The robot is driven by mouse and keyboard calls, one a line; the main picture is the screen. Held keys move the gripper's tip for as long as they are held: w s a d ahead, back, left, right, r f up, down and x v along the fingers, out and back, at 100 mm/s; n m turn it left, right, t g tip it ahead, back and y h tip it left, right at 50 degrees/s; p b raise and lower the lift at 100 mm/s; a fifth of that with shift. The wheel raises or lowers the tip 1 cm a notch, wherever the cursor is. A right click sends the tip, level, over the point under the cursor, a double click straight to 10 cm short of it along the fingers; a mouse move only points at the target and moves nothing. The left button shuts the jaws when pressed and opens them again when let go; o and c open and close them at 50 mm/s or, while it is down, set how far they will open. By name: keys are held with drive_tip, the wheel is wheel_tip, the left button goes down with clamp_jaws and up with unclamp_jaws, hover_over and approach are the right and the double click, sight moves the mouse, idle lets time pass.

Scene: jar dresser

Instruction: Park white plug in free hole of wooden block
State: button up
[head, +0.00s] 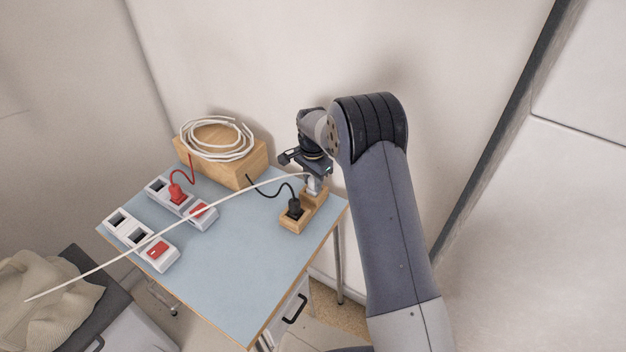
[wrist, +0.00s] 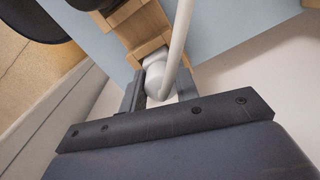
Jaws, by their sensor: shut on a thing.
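The white plug (wrist: 158,80) is between the fingers of my gripper (wrist: 160,92), which is shut on it. Its white cord runs up out of the wrist view. In the head view my gripper (head: 314,178) holds the white plug (head: 313,187) at the far end of the wooden block (head: 288,224). The block also shows in the wrist view (wrist: 138,28), right beside the plug. A black plug (head: 295,208) stands in the block's near part. I cannot tell whether the white plug's prongs are in the far hole.
The blue table (head: 220,270) holds two white power strips (head: 128,233) (head: 160,189), one with a red plug (head: 176,193). A wooden box (head: 250,165) carries a coiled white cable (head: 190,142). The white cord (head: 110,262) stretches across the table past its left edge. A wall stands close behind.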

drive_tip(key=o, duration=1)
wheel_tip(320, 180, up, 12)
drive_tip(key=shift+r+b, duration=0.15)
drive_tip(key=shift+b, duration=0.35)
wheel_tip(320, 180, down, 13)
drive_tip(key=shift+r+p, duration=0.15)
drive_tip(key=shift+p, duration=0.4)
drive_tip(key=shift+r, duration=2.05)
drive_tip(key=shift+f, duration=0.1)
